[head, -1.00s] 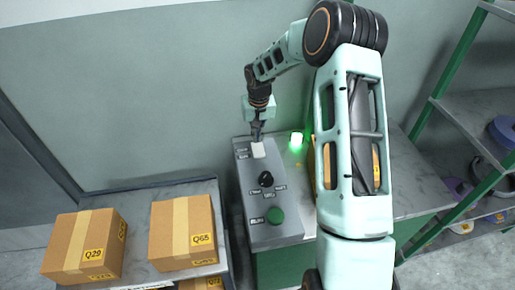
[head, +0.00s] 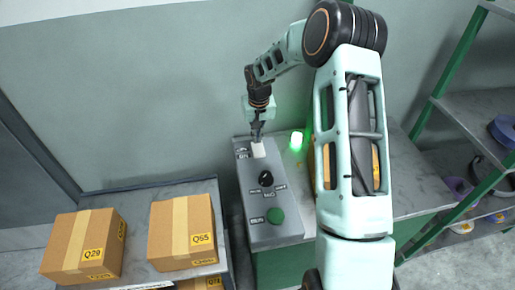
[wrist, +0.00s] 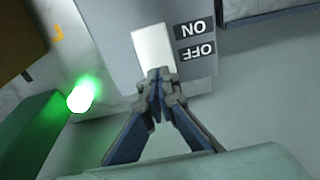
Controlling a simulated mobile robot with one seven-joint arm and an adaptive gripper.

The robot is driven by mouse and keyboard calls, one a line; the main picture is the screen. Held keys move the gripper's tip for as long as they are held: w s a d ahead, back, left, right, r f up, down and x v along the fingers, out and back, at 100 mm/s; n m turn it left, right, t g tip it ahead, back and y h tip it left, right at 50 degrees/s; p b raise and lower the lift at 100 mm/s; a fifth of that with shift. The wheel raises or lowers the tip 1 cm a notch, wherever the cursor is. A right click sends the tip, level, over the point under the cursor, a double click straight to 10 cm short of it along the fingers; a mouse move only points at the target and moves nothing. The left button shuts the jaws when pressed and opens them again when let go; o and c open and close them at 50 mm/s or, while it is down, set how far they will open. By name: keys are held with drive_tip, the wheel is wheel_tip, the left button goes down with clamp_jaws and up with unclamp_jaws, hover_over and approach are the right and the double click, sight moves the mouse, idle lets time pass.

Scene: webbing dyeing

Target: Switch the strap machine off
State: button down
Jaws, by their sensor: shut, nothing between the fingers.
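The strap machine's grey control panel (head: 268,222) stands in the middle of the head view, with a white rocker switch (head: 259,150) at its far end. In the wrist view the white switch (wrist: 153,47) sits beside the ON label (wrist: 192,29) and the OFF label (wrist: 197,51). My gripper (head: 257,138) is shut and empty, its fingertips (wrist: 158,75) at the OFF end of the switch and covering that end. Whether they touch it I cannot tell. A green lamp (head: 297,138) glows right of the panel; it also shows in the wrist view (wrist: 81,96).
The panel also bears a black rotary knob (head: 266,178) and a green button (head: 275,215). Cardboard boxes (head: 182,232) stand on a table at left. A green-framed shelf (head: 470,100) stands at right. The wall is close behind the panel.

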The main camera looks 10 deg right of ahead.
drive_tip(key=shift+f+b, duration=0.6)
drive_tip(key=shift+f, duration=0.25)
drive_tip(key=shift+r, duration=0.15)
drive_tip(key=shift+r+p, duration=1.95)
drive_tip(key=shift+r, duration=1.45)
